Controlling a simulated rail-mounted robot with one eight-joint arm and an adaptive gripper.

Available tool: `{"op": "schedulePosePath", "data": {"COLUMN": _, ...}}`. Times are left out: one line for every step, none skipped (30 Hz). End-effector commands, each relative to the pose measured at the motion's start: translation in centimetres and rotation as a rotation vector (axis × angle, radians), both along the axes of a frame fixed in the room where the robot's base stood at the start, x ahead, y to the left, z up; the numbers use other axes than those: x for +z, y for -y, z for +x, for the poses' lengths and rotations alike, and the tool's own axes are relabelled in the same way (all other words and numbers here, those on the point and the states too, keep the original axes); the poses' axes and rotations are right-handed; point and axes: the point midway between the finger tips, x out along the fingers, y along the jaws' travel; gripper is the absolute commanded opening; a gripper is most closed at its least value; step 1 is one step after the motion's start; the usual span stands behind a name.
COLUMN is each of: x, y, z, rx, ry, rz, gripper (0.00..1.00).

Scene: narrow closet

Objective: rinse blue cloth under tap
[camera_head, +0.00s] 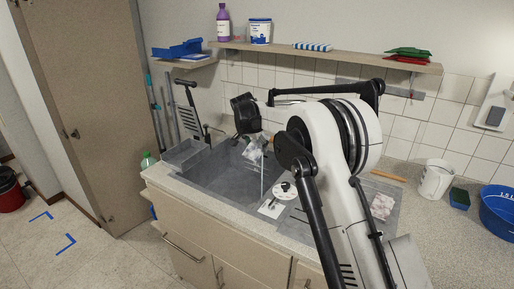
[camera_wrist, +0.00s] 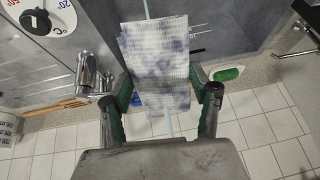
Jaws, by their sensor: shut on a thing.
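A pale cloth with mottled blue patches (camera_wrist: 158,50) hangs between the two fingers of my gripper (camera_wrist: 163,82) in the wrist view. My gripper is shut on it. In the head view the cloth (camera_head: 253,152) is small and partly hidden, held over the grey sink (camera_head: 222,178). A thin pale water stream (camera_head: 262,178) falls into the sink beside the cloth. In the wrist view the stream shows above and below the cloth; I cannot tell whether it touches it. A chrome tap (camera_wrist: 90,76) is left of the cloth in the wrist view.
A temperature dial (camera_head: 284,189) is near the sink's right side. A pale packet or cloth (camera_head: 382,206) lies on the drainboard. A white bucket (camera_head: 434,180) and blue basin (camera_head: 499,207) stand at right. A shelf (camera_head: 335,58) with items runs above. A green bottle (camera_head: 148,160) is at left.

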Motion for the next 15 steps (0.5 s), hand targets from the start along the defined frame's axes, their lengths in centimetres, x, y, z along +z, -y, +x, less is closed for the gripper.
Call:
{"op": "schedulePosePath", "data": {"x": 0.02, "y": -0.02, "z": -0.02, "rx": 0.000, "ry": 0.000, "rz": 0.000, "gripper": 0.28}}
{"op": "schedulePosePath", "data": {"x": 0.03, "y": -0.01, "z": -0.01, "rx": 0.000, "ry": 0.000, "rz": 0.000, "gripper": 0.28}}
{"op": "schedulePosePath", "data": {"x": 0.04, "y": -0.01, "z": -0.01, "rx": 0.000, "ry": 0.000, "rz": 0.000, "gripper": 0.28}}
{"op": "schedulePosePath", "data": {"x": 0.04, "y": -0.01, "z": -0.01, "rx": 0.000, "ry": 0.000, "rz": 0.000, "gripper": 0.28}}
{"op": "schedulePosePath", "data": {"x": 0.04, "y": 0.00, "z": -0.01, "rx": 0.000, "ry": 0.000, "rz": 0.000, "gripper": 0.28}}
{"op": "schedulePosePath", "data": {"x": 0.03, "y": 0.01, "z": 0.00, "rx": 0.000, "ry": 0.000, "rz": 0.000, "gripper": 0.28}}
{"op": "schedulePosePath", "data": {"x": 0.02, "y": 0.04, "z": 0.01, "rx": 0.000, "ry": 0.000, "rz": 0.000, "gripper": 0.28}}
{"op": "schedulePosePath", "data": {"x": 0.02, "y": 0.09, "z": 0.03, "rx": 0.000, "ry": 0.000, "rz": 0.000, "gripper": 0.28}}
{"op": "schedulePosePath", "data": {"x": 0.02, "y": 0.17, "z": 0.07, "rx": 0.000, "ry": 0.000, "rz": 0.000, "gripper": 0.28}}
{"op": "schedulePosePath", "data": {"x": 0.01, "y": 0.24, "z": 0.10, "rx": 0.000, "ry": 0.000, "rz": 0.000, "gripper": 0.28}}
{"op": "schedulePosePath", "data": {"x": 0.00, "y": 0.31, "z": 0.13, "rx": 0.000, "ry": 0.000, "rz": 0.000, "gripper": 0.28}}
{"op": "schedulePosePath", "data": {"x": 0.00, "y": 0.43, "z": 0.17, "rx": 0.000, "ry": 0.000, "rz": 0.000, "gripper": 0.28}}
{"op": "schedulePosePath", "data": {"x": -0.01, "y": 0.52, "z": 0.22, "rx": 0.001, "ry": 0.000, "rz": 0.000, "gripper": 0.28}}
{"op": "schedulePosePath", "data": {"x": -0.01, "y": 0.61, "z": 0.26, "rx": 0.001, "ry": 0.000, "rz": 0.000, "gripper": 0.28}}
{"op": "schedulePosePath", "data": {"x": -0.01, "y": 0.73, "z": 0.31, "rx": 0.001, "ry": 0.000, "rz": 0.000, "gripper": 0.28}}
